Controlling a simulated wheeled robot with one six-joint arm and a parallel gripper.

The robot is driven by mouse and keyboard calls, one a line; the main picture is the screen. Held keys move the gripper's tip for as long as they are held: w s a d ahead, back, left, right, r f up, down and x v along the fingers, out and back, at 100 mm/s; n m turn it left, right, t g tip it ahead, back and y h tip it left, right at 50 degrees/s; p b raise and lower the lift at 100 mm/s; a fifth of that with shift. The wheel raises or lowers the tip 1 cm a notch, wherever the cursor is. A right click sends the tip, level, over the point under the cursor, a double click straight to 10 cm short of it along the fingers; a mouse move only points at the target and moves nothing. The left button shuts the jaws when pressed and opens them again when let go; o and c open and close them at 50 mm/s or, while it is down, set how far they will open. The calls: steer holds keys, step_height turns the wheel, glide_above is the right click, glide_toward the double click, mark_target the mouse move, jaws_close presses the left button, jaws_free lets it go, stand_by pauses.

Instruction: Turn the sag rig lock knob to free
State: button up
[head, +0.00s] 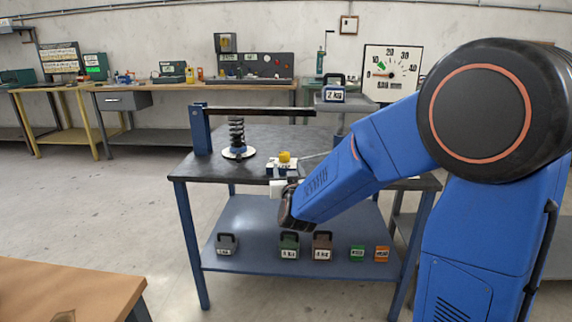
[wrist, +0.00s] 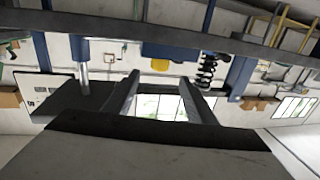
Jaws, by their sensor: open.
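The yellow lock knob (head: 285,157) sits on a small labelled block (head: 279,170) near the front edge of the dark rig table (head: 335,142). In the wrist view, which appears upside down, the knob (wrist: 160,66) shows beyond the fingertips, in line with the gap between them. My gripper (wrist: 160,77) is open, with nothing between its fingers. In the head view my dark wrist hangs just in front of the table edge, below the knob, and the fingers are mostly hidden. The lettering on the block is too small to read.
A black coil spring (head: 237,135) stands behind and left of the knob, beside a blue post (head: 200,130) with a horizontal beam (head: 260,111). A 2 KG weight (head: 334,90) sits on a pan at right. Several weights stand on the lower shelf (head: 240,210). A dial (head: 393,70) stands behind.

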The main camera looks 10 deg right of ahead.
steer(key=shift+s+a, duration=0.2)
steer(key=shift+s, duration=1.15)
steer(key=shift+s+a, duration=0.15)
steer(key=shift+s, duration=1.15)
steer(key=s+d+f+g+y, duration=0.1)
steer(key=s+d+f+g, duration=0.1)
steer(key=s, duration=1.1)
steer(key=s+d+f+n+g, duration=0.1)
steer(key=s+d+g, duration=0.3)
steer(key=s, duration=0.9)
steer(key=s+d+f+g+y, duration=0.1)
steer(key=s+d+f+g, duration=0.2)
steer(key=s+g, duration=0.4)
steer(key=s+f, duration=0.1)
steer(key=s, duration=0.5)
steer(key=shift+s+n+y, duration=0.25)
steer(key=shift+n+y, duration=0.05)
